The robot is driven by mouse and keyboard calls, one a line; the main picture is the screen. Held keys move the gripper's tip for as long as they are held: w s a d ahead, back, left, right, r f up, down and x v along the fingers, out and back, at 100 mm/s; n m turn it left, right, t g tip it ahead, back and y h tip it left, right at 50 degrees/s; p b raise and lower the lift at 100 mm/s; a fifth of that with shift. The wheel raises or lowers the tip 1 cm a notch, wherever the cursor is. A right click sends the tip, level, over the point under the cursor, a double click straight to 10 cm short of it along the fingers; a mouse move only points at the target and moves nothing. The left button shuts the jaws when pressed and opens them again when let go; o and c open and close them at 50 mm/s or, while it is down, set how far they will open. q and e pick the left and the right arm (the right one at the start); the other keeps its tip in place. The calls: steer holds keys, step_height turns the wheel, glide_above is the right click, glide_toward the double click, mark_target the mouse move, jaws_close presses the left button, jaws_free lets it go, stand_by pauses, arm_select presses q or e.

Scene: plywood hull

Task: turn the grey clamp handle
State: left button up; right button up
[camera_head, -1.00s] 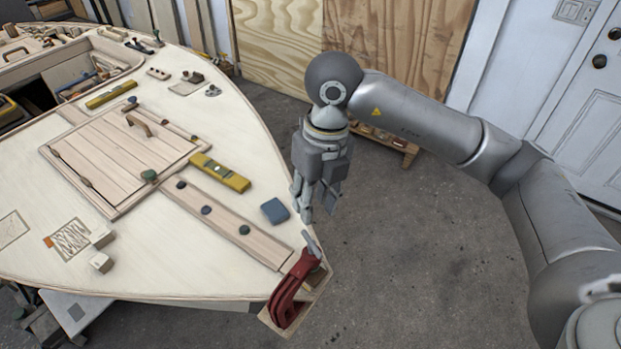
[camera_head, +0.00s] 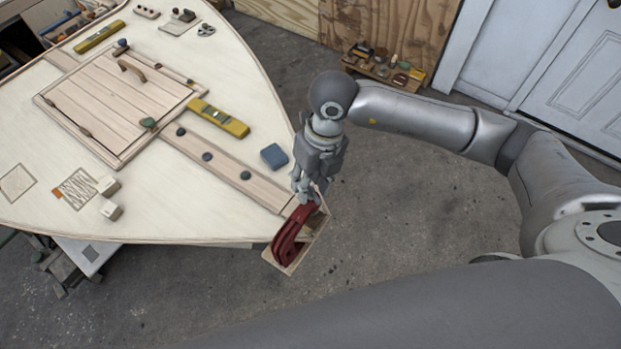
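A dark red clamp (camera_head: 287,238) sits on a small wooden block (camera_head: 312,232) at the tip of the plywood hull. Its grey handle is hidden behind my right gripper (camera_head: 307,196). That gripper points down from the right arm, and its fingertips are right at the upper end of the red clamp. I cannot tell whether the fingers are closed on the handle or only around or beside it. My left gripper is not in view.
The hull deck (camera_head: 150,205) carries a yellow level (camera_head: 218,118), a blue block (camera_head: 274,156), a wooden hatch (camera_head: 122,100) and two small pale blocks. A low tray of items (camera_head: 385,70) stands by the back wall. The floor right of the hull is clear.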

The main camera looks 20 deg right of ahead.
steer(key=shift+f, duration=0.2)
steer(key=shift+c, duration=1.3)
jaws_close()
steer(key=shift+f+m+b, duration=0.15)
steer(key=shift+m+b, duration=0.85)
steer(key=shift+m, duration=0.1)
steer(key=m+b, duration=0.1)
steer(key=m, duration=0.1)
steer(key=shift+s+d+m+t, duration=0.1)
steer(key=shift+m+t, duration=0.2)
steer(key=shift+t, duration=0.1)
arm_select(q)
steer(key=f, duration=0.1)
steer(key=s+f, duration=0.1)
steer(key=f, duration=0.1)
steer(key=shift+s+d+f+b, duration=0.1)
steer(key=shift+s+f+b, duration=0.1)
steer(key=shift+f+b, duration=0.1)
arm_select(e)
steer(key=shift+r+m, duration=0.2)
steer(key=shift+m, duration=0.2)
